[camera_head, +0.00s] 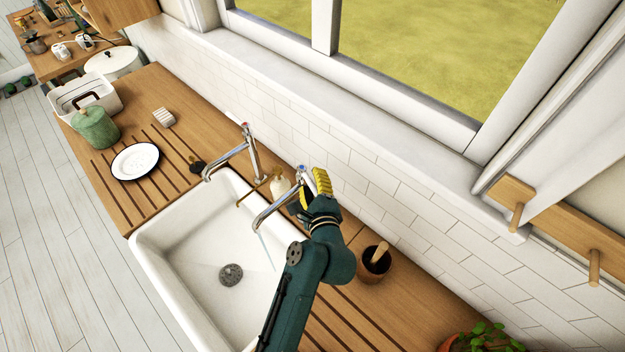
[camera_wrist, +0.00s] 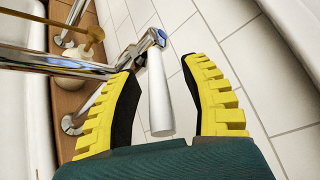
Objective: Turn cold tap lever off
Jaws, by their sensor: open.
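The cold tap (camera_head: 276,205) is the nearer chrome tap at the sink, and a thin stream of water (camera_head: 265,250) runs from its spout. In the wrist view its white lever (camera_wrist: 159,95) has a blue-marked cap (camera_wrist: 158,37) at its far end. My gripper (camera_head: 313,186) is at this tap, its yellow fingers hiding much of the lever in the head view. In the wrist view my gripper (camera_wrist: 160,72) is open, with the lever between its two fingers.
The other tap (camera_head: 240,155), with a red mark, stands farther left. A pale bottle with a brass pump (camera_head: 278,187) stands between the taps. The white sink (camera_head: 190,250) is below, and the tiled wall (camera_head: 375,170) is close behind. A brown pot (camera_head: 374,264) stands right of my arm.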

